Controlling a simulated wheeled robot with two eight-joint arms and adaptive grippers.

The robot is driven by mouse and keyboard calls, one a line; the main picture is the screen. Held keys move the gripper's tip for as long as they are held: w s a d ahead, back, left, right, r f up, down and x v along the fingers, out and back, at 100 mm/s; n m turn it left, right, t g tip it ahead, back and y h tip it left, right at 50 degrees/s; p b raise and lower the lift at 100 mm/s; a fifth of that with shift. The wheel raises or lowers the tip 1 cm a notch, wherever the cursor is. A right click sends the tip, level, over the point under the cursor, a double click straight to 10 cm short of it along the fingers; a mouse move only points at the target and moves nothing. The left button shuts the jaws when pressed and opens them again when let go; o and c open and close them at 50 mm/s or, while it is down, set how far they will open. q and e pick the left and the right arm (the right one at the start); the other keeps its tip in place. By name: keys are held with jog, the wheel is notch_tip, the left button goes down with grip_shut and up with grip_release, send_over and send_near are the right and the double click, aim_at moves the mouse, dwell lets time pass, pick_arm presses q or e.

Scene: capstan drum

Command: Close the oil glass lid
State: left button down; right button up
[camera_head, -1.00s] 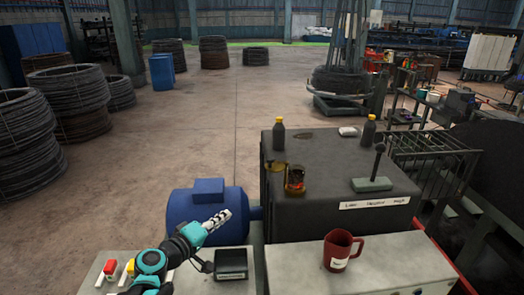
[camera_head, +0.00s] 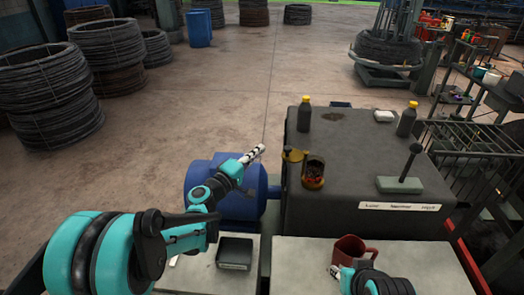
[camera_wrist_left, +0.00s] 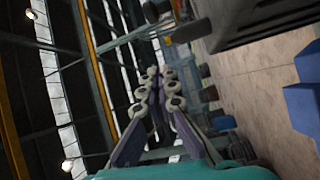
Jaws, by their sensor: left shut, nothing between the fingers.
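The oil glass (camera_head: 313,176), a dark amber cylinder, stands on the near left part of the dark machine housing. Its brass-coloured lid (camera_head: 294,156) shows at the glass's left, off the opening, so the glass looks open. My left gripper (camera_head: 254,154) is shut and empty, above the blue motor, a short way left of the lid and apart from it. In the left wrist view its fingers (camera_wrist_left: 157,88) lie close together with nothing between them. My right gripper (camera_head: 340,271) is low in front of the red mug; its jaws are too small to judge.
The red mug (camera_head: 354,248) stands on the pale front ledge. The blue motor (camera_head: 212,190) sits left of the housing (camera_head: 350,190). Two dark yellow-capped bottles, at the back (camera_head: 304,116) and right (camera_head: 407,120), and an upright lever (camera_head: 410,163) stand on the housing.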

aim_at(294, 151)
pick_arm(q)
jog(key=x, duration=0.8)
jog(key=s+d, duration=0.1)
jog(key=s+d+p, duration=0.1)
jog(key=s, duration=0.1)
jog(key=shift+s+d+f, duration=0.15)
jog(key=shift+s+f, duration=0.15)
jog(key=shift+f, duration=0.1)
jog(key=shift+s, duration=0.1)
